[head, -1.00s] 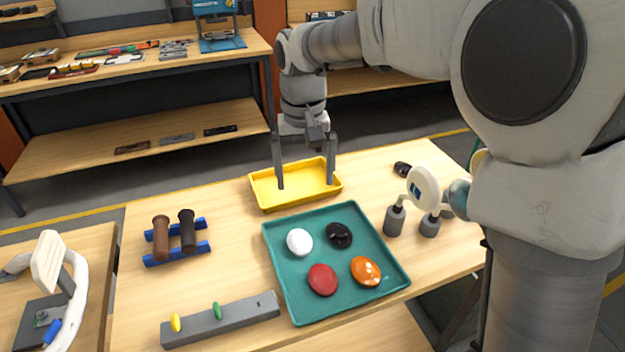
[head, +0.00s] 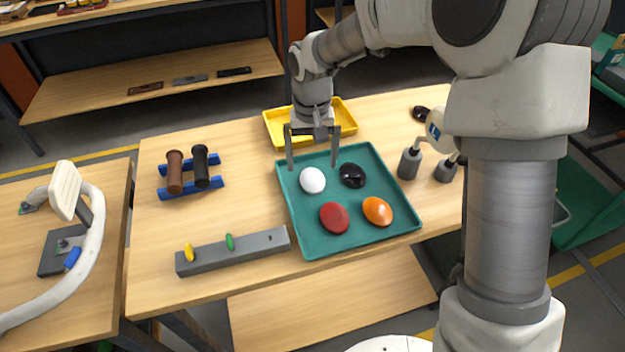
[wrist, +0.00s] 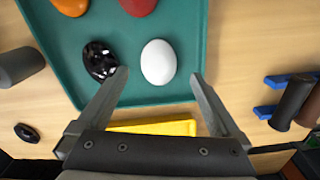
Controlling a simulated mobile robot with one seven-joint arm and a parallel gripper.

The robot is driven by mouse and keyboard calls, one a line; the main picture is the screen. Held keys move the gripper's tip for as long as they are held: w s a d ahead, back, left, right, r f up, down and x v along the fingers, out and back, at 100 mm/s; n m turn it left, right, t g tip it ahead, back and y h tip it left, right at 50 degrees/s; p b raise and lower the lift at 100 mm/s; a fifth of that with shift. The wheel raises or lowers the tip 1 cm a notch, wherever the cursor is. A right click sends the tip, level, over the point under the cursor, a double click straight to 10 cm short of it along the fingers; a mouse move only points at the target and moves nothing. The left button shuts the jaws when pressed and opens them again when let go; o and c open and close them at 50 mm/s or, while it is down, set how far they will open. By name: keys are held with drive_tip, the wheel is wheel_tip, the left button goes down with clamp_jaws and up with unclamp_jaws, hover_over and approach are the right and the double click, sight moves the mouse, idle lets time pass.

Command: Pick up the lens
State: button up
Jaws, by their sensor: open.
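A teal tray (head: 275,218) holds four smooth rounded pieces: white (head: 312,180), black (head: 352,175), red (head: 334,217) and orange (head: 377,211). I cannot tell for sure which thing is the lens. My gripper (head: 312,165) is open and empty over the tray's far edge. In the wrist view the white piece (wrist: 158,62) lies in line with the gap between my fingertips (wrist: 159,74), and the black piece (wrist: 100,60) lies beside the left fingertip. Whether my fingers touch the tray is not clear. Thin yellow (head: 189,252) and green (head: 229,242) pieces stand upright in a grey bar (head: 260,245).
A yellow bin (head: 345,115) stands behind the tray. A blue rack (head: 190,190) with brown and black rollers is at left. Grey posts (head: 409,163) stand right of the tray, with a small black piece (head: 420,113) behind. The table between rack and tray is clear.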

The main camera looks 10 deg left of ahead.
sight(313, 178)
wheel_tip(313, 178, down, 5)
drive_tip(key=shift+w+f, duration=0.1)
drive_tip(key=shift+f, duration=0.05)
drive_tip(key=shift+c, duration=0.2)
drive_tip(key=c, duration=1.3)
drive_tip(key=shift+o, duration=0.2)
drive_tip(key=shift+r, duration=0.2)
